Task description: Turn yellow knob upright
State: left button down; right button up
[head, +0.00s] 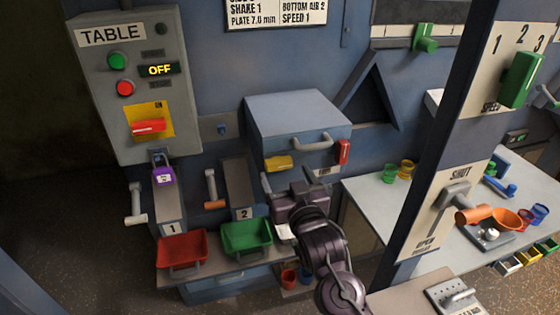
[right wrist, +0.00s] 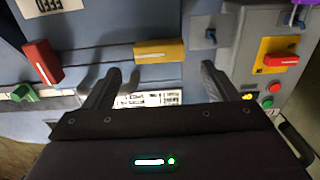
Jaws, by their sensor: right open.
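The yellow knob (head: 278,163) is a flat bar on the front of the grey-blue box (head: 297,108). Its long side lies close to level, not upright. It also shows in the right wrist view (right wrist: 160,51), lying level at top centre. My right gripper (head: 288,183) is just in front of and below the knob in the head view. In the right wrist view its two fingers (right wrist: 158,76) are spread wide, one on each side of the knob and apart from it. Nothing is between the fingers. My left gripper is not in view.
The TABLE control box (head: 133,85) is at upper left. Red (head: 182,248) and green (head: 247,237) trays sit below. A post (head: 440,150) stands at right.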

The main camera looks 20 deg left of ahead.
aim_at(280, 165)
jog(key=x, duration=0.4)
jog(key=shift+p, duration=0.4)
jog(key=shift+w+a, duration=0.15)
jog(key=shift+w, duration=0.2)
jog(key=shift+f, duration=0.1)
jog(key=c, duration=1)
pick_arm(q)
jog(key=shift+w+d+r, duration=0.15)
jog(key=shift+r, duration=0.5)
pick_arm(e)
jog(key=shift+a, duration=0.1)
